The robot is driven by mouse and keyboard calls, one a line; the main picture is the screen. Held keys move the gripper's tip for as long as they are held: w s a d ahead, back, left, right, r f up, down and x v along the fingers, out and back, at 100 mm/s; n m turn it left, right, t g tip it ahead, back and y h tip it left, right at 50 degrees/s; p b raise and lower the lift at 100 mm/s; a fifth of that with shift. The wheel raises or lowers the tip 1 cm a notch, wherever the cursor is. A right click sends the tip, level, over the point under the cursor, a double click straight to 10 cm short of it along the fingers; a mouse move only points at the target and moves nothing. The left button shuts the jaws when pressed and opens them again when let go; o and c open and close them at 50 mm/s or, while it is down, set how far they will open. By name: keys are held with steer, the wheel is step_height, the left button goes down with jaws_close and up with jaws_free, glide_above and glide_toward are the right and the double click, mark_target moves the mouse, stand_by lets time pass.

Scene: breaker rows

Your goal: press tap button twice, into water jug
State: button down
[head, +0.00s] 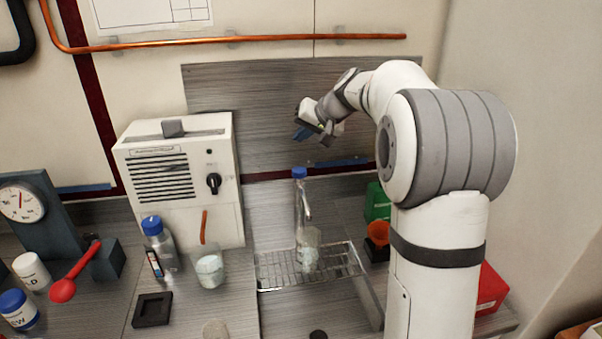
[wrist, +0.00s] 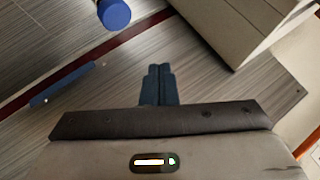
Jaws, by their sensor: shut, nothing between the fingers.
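The tap (head: 299,205) is a slim pale column with a blue button (head: 299,172) on top, standing at the back of the wire rack. The button also shows at the top edge of the wrist view (wrist: 114,14). The water jug (head: 309,252) is a clear vessel on the rack beneath the tap's spout; its fill level is hard to tell. My gripper (head: 302,133) is shut and empty, apart from the button and above it in the head view. Its dark blue fingers (wrist: 158,72) lie together in the wrist view.
A white box with a black knob (head: 213,184) stands left of the tap. A blue-capped bottle (head: 158,240) and a beaker (head: 209,268) stand in front of it. The wire rack (head: 275,270) holds the jug. A green box (head: 377,203) and an orange funnel (head: 378,233) are to the right.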

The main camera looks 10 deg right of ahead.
steer(key=b, duration=0.3)
glide_above(298, 169)
steer(key=s, duration=0.1)
steer(key=f, duration=0.3)
steer(key=d+f, duration=0.1)
steer(key=f, duration=0.1)
steer(key=shift+s+f, duration=0.1)
steer(key=shift+f, duration=0.25)
steer(key=shift+f+b, duration=0.55)
steer(key=shift+b, duration=0.2)
stand_by(0.5)
steer(key=shift+f+b, duration=0.4)
steer(key=shift+b, duration=0.2)
steer(key=shift+f+b, duration=0.85)
steer(key=shift+f, duration=0.15)
stand_by(0.5)
steer(key=shift+r, duration=0.1)
steer(key=shift+r+p, duration=0.85)
steer(key=shift+r, duration=0.45)
